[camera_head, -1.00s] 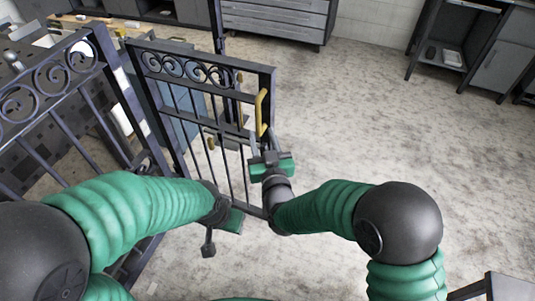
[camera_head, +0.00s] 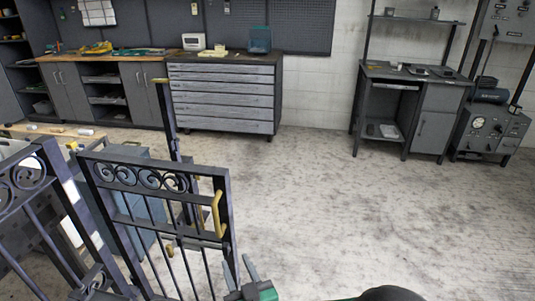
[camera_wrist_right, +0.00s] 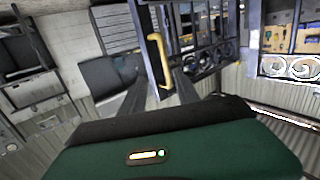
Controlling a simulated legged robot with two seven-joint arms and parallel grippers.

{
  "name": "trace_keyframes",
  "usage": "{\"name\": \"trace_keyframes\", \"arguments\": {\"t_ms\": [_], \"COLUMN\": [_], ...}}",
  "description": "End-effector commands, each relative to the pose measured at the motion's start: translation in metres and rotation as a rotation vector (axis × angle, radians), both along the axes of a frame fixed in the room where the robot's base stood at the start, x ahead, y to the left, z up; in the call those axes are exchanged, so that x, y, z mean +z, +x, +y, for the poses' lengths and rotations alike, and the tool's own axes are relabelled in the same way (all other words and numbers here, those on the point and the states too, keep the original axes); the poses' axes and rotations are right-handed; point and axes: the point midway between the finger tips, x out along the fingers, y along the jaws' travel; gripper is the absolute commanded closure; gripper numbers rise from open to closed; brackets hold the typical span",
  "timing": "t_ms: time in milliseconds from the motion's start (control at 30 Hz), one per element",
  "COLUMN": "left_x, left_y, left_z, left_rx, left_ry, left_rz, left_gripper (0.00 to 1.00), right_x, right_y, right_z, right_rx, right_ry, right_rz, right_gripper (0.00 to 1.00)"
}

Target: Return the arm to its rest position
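The dark metal scroll gate (camera_head: 148,178) stands swung open at the lower left of the head view, with a yellow handle (camera_head: 217,213) on its right edge. My right gripper (camera_head: 238,260) shows at the bottom edge, just below and right of the handle. Its two grey fingers are spread, with nothing seen held. In the right wrist view the gripper (camera_wrist_right: 160,80) is also open, and the yellow handle (camera_wrist_right: 156,52) shows ahead, between the fingertips in the picture. I cannot tell whether a finger touches it. My left gripper is out of view.
A fixed fence panel (camera_head: 40,200) stands left of the gate. A grey drawer cabinet (camera_head: 222,97) and workbench line the back wall. A dark desk (camera_head: 410,110) and a machine (camera_head: 490,132) stand at the right. The concrete floor (camera_head: 330,210) between is clear.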

Motion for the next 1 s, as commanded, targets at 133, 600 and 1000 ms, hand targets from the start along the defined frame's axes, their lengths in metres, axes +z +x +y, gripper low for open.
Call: {"name": "trace_keyframes", "arguments": {"t_ms": [133, 600, 1000], "left_x": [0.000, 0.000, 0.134], "left_y": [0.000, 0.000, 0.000], "left_z": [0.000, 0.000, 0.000], "left_rx": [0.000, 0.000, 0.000], "left_ry": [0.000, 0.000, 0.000], "left_rz": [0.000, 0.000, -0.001], "left_gripper": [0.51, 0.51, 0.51], "right_x": [-0.033, -0.099, 0.034], "right_y": [0.016, -0.133, -0.151], "right_z": [-0.074, -0.302, -0.309], "right_rx": [-0.071, -0.404, -0.419], "right_ry": [-0.124, -0.292, -0.297], "right_rz": [0.261, 1.170, 1.235], "right_gripper": [0.62, 0.62, 0.62]}}
